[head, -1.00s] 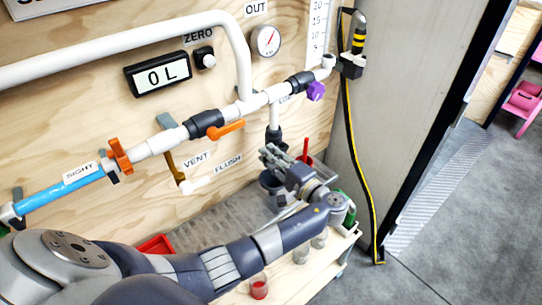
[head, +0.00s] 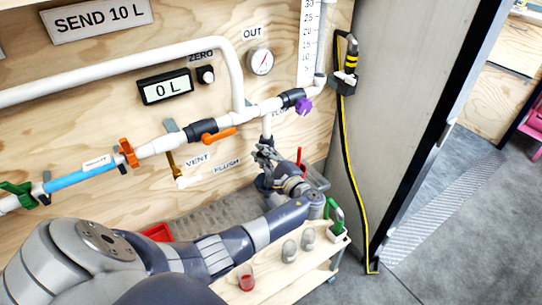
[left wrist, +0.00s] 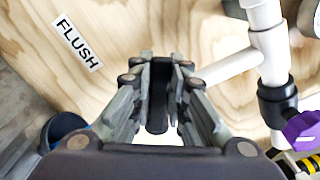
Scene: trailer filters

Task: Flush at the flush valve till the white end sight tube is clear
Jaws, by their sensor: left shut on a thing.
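The sight tube (head: 80,178) runs along the left of the pipework in the head view and looks blue inside. An orange clamp-like part (head: 128,153) sits at its right end and a green one (head: 16,194) at its left. My left gripper (head: 266,154) is at the lower end of the short vertical pipe, right of the FLUSH label (head: 227,166), and hides the fitting there. In the left wrist view its fingers (left wrist: 160,80) are closed around a dark upright piece (left wrist: 158,100); I cannot tell for sure that it is the flush valve's handle. My right gripper is not in view.
An orange lever (head: 219,135) and a purple knob (head: 304,106) sit on the main pipe. The display (head: 165,87) reads 0 L. Below are a bench with several cups, one red (head: 246,279), and a green-handled item (head: 335,212). Grey floor lies open at right.

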